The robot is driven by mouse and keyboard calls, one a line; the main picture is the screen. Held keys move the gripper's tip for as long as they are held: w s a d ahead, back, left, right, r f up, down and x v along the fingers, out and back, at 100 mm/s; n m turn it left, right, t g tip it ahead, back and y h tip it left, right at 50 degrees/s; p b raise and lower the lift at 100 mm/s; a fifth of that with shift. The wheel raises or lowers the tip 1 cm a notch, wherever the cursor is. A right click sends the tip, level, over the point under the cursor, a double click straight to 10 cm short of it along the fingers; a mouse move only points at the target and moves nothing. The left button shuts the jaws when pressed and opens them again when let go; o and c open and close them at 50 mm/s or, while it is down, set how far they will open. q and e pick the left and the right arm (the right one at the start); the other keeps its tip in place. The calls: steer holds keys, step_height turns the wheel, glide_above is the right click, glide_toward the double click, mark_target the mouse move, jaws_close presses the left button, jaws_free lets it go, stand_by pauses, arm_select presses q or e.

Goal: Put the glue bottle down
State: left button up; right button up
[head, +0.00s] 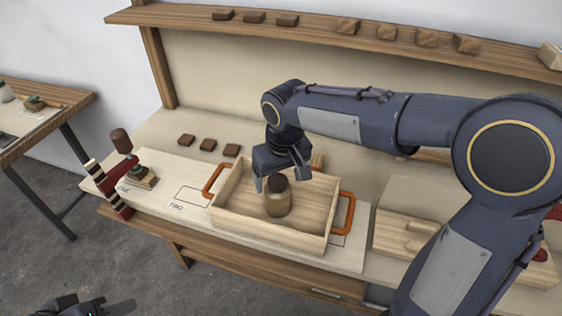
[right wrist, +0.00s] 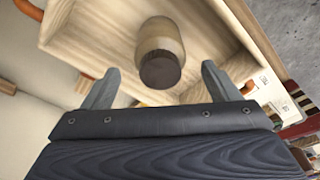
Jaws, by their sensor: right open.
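The glue bottle (head: 278,199) is a tan jar with a dark brown cap. It stands upright inside the wooden tray (head: 246,222) with orange handles. My right gripper (head: 283,185) is over the tray, close to the bottle's cap. In the right wrist view the bottle (right wrist: 160,45) shows between the two spread fingers (right wrist: 158,85), with a gap on each side. The right gripper is open and holds nothing. At the lower left of the head view a dark part of my left gripper (head: 95,307) shows; its jaws are not clear.
The tray stands on a pale board (head: 185,220) with marked outlines on the bench. Several brown blocks (head: 208,144) lie behind it. A striped clamp-like post (head: 108,190) stands at the left, and a wooden piece (head: 405,237) lies at the right.

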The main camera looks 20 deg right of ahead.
steer(key=r, duration=0.3)
steer(key=s+r, duration=0.1)
steer(key=r, duration=0.1)
steer(key=shift+d+r, duration=0.15)
steer(key=shift+r, duration=0.1)
steer(key=s+d+f+m+t+y, duration=0.1)
steer(key=s+d+f+m+t, duration=0.1)
steer(key=s, duration=0.8)
steer(key=s+d+f+m+t+y, duration=0.1)
steer(key=s+d, duration=0.4)
steer(key=s, duration=0.5)
step_height(320, 180, down, 3)
steer(key=shift+r+m+t+y, duration=0.2)
steer(key=shift+m+t+y, duration=0.2)
steer(key=shift+y, duration=0.3)
